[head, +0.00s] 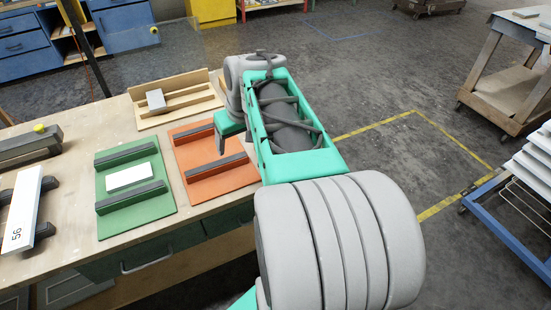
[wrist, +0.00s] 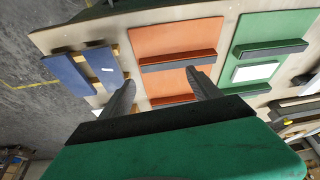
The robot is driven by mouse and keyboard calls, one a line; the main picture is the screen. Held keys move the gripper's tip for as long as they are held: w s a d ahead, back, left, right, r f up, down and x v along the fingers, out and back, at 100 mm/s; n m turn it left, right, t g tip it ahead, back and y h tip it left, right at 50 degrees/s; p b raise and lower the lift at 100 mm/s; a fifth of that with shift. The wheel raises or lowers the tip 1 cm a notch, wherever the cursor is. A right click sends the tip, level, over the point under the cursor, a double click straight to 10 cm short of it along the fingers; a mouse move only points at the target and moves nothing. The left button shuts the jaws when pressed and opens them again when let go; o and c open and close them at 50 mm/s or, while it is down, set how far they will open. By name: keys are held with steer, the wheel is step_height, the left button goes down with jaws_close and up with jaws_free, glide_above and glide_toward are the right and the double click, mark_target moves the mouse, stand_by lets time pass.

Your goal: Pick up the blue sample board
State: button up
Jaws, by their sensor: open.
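A green panel (head: 110,220) with dark rails holds a white block (head: 129,176). A wooden rack (head: 185,82) with a small pale block (head: 156,99) stands behind. A white board marked 56 (head: 22,208) is at left. The floor right of the table is open, with carts further off.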

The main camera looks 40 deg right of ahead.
steer(key=shift+o, duration=1)
steer(key=shift+m+h, duration=0.3)
steer(key=shift+m, duration=0.3)
steer(key=d+f, duration=0.1)
steer(key=d, duration=0.3)
steer(key=s+d+f+b, duration=0.1)
steer(key=d+f, duration=0.1)
steer(key=d, duration=0.2)
steer(key=d+f+b, duration=0.1)
steer(key=d, duration=0.3)
steer(key=shift+s+d+f, duration=0.15)
steer(key=shift+s+d, duration=0.1)
steer(key=shift+d, duration=0.1)
steer(key=x, duration=0.7)
steer(key=shift+w+d+f, duration=0.1)
steer(key=shift+w+d, duration=0.05)
steer(key=shift+w, duration=0.2)
steer(key=c, duration=1.5)
